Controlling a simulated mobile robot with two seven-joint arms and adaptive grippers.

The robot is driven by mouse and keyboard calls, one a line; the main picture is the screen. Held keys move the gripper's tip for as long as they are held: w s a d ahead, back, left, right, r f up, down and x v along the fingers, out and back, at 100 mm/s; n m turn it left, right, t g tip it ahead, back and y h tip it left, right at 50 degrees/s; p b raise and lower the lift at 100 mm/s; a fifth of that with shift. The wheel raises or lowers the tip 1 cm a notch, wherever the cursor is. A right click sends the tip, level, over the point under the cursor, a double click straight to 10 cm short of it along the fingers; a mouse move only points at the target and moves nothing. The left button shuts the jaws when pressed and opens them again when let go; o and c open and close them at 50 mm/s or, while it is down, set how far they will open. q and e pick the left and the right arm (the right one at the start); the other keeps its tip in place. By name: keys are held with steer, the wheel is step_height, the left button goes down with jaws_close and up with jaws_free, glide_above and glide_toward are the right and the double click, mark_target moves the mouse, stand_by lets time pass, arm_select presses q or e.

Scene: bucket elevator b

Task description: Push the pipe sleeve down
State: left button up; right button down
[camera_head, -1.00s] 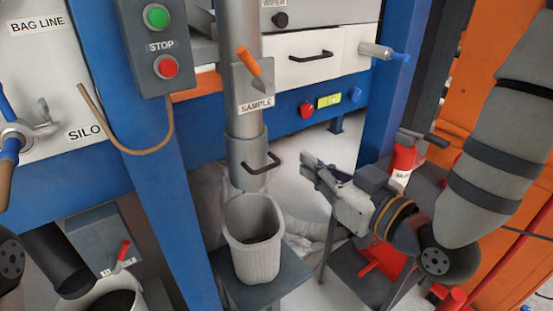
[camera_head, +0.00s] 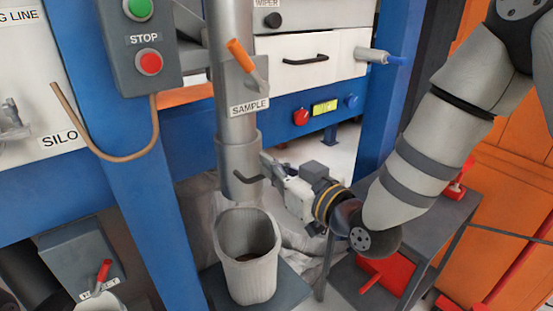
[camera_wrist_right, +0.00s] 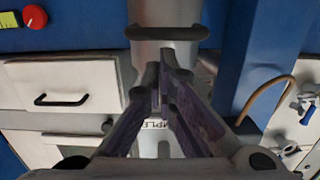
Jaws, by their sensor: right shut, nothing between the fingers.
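The pipe sleeve (camera_head: 230,165) is a grey collar around the lower end of the vertical pipe (camera_head: 231,50). Its dark handle (camera_head: 248,178) sticks out at the front and also shows at the top of the right wrist view (camera_wrist_right: 166,33). My right gripper (camera_head: 268,165) is shut and empty, at the right side of the sleeve close to the handle. In the right wrist view the closed fingertips (camera_wrist_right: 161,72) point at the sleeve and appear near the handle. I cannot tell whether they touch it. My left gripper is not in view.
A grey ribbed bin (camera_head: 250,275) stands open below the sleeve on a dark stand. Above the sleeve is the SAMPLE plate (camera_head: 247,108) with an orange-handled lever (camera_head: 247,60). A blue post (camera_head: 125,180) stands left. A grey table (camera_head: 435,215) is at right.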

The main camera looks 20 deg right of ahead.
stand_by(0.3)
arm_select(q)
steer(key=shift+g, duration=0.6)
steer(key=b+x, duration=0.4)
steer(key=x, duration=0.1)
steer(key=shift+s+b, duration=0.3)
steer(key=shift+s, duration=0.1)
arm_select(e)
step_height(320, 180, down, 13)
steer(key=shift+r, duration=0.15)
